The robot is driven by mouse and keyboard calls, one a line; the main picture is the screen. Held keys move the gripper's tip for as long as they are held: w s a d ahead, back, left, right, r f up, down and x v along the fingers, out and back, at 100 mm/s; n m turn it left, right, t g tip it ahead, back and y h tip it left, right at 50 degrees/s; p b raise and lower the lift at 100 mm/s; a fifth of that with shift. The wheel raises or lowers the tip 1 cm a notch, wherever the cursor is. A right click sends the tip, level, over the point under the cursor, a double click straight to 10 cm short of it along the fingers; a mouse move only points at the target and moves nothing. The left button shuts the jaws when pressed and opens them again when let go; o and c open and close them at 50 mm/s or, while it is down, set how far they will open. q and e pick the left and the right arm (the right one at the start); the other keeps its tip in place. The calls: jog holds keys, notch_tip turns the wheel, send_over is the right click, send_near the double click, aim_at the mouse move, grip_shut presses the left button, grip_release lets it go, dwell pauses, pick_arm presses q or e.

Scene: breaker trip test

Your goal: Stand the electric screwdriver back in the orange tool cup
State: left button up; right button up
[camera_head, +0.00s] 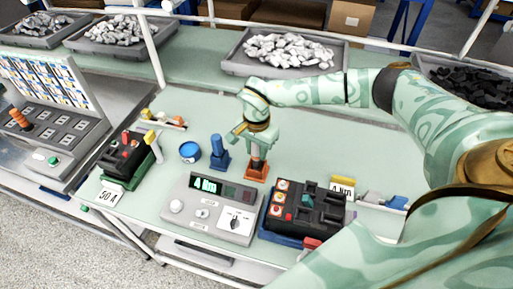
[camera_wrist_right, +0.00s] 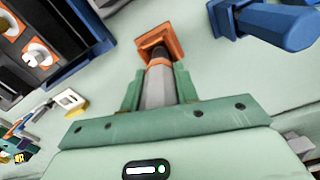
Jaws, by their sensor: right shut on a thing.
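The electric screwdriver (camera_wrist_right: 158,88), grey with an orange band, is between the two green fingers of my right gripper (camera_wrist_right: 158,90) in the wrist view. My right gripper (camera_head: 256,140) is shut on it and points down over the bench in the head view. The orange tool cup (camera_wrist_right: 160,40) is straight beyond the fingers, in line with the screwdriver. In the head view the orange cup (camera_head: 257,177) is right below the gripper. The screwdriver's lower end meets the cup's mouth; how deep it sits is hidden. My left gripper is not in view.
A blue holder (camera_head: 219,161) stands close left of the cup, with a blue tin (camera_head: 190,152) farther left. A grey test unit (camera_head: 207,208) and a black breaker in a blue fixture (camera_head: 305,208) are in front. Trays of parts (camera_head: 284,55) line the back.

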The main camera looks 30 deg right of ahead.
jog(key=shift+f+b, duration=0.75)
jog(key=shift+f, duration=0.6)
jog(key=o, duration=1.1)
notch_tip(320, 180, up, 16)
jog(key=shift+r+p, duration=0.25)
jog(key=shift+p, duration=0.9)
